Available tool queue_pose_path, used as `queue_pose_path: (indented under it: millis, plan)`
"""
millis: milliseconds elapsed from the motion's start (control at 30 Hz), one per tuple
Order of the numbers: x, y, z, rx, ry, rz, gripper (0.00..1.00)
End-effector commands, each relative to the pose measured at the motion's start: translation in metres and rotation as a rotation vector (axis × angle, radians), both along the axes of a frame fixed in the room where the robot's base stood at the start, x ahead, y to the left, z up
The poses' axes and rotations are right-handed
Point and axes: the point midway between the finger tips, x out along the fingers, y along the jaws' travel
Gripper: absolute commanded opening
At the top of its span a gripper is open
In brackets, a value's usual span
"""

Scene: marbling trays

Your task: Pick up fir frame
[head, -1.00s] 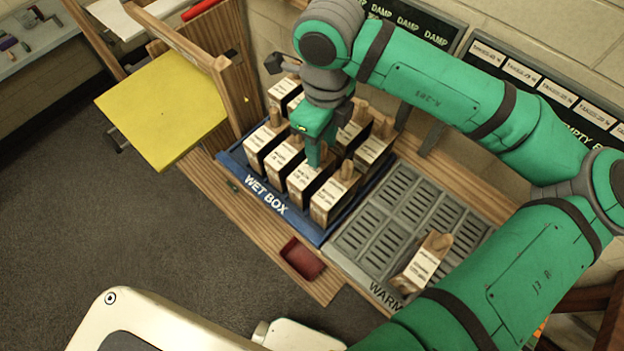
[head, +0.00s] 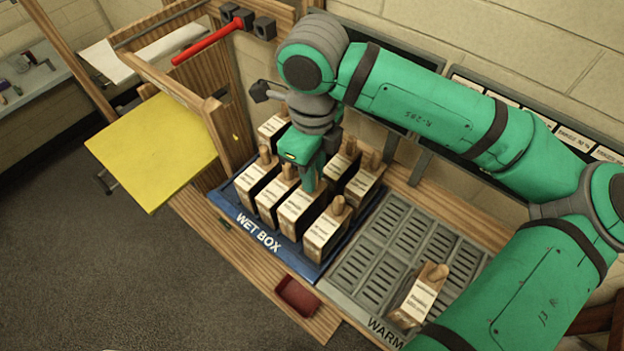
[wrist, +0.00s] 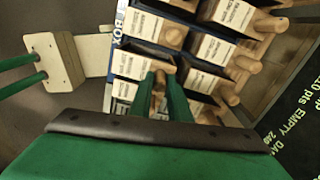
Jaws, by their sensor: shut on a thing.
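Several dark blocks with white labels and wooden handles stand in the blue wet box (head: 257,232). The labels are too small to read, so I cannot tell which one is the fir frame. My gripper (head: 311,182) points down among them and is shut on the handle of a labelled block (head: 297,208) in the front row. In the wrist view the fingers (wrist: 164,98) meet at this block's handle, with its label (wrist: 131,65) beside them. The block still stands among its neighbours, and I cannot tell whether it is raised.
A grey slatted warm tray (head: 357,270) lies right of the box and holds one tilted labelled block (head: 418,297). A small red dish (head: 297,296) sits at the front edge. A yellow board (head: 150,150) and a red rod (head: 207,40) are at the left. Neighbouring blocks stand close around my gripper.

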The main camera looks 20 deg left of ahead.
Motion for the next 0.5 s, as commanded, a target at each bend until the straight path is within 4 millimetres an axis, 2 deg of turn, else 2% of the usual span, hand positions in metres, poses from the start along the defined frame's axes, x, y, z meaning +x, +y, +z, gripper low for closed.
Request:
queue_pose_path:
  millis: [300,500]
  plan:
    - [-0.047,0.009,0.062,0.0,-0.005,0.002,0.0]
    - [-0.084,0.016,0.08,0.0,-0.003,0.003,0.0]
